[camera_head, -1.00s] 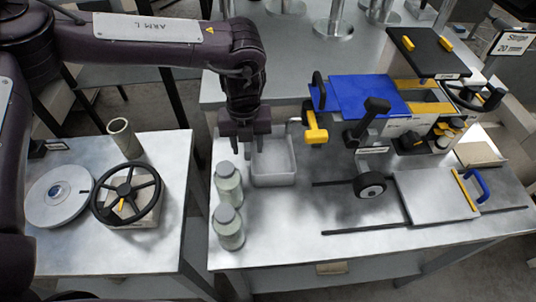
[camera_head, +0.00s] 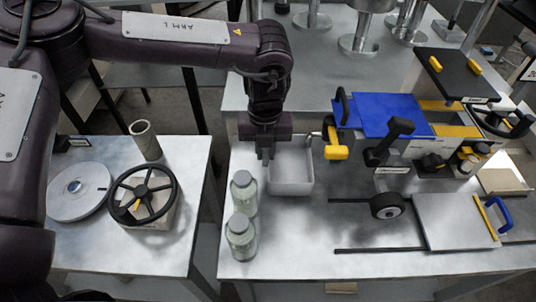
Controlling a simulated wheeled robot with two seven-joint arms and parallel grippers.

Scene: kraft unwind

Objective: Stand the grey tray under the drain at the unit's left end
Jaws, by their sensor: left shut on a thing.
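The grey tray (camera_head: 291,187) is an open box at the left end of the unit, on or just above the metal table top; I cannot tell which. My left gripper (camera_head: 264,155) points down at the tray's left wall and is shut on it. The unit (camera_head: 385,120) has a blue cover. A yellow-handled fitting (camera_head: 336,148) sticks out at its left end, just right of the tray's back right corner; a small spout shows beside it above the tray's rim. My right gripper is not in view.
Two capped bottles (camera_head: 243,190) stand close in front of and left of the tray. A side table at left holds a handwheel (camera_head: 143,197), a round disc (camera_head: 78,191) and a tube (camera_head: 146,140). A gap separates the tables. The table's front middle (camera_head: 300,235) is clear.

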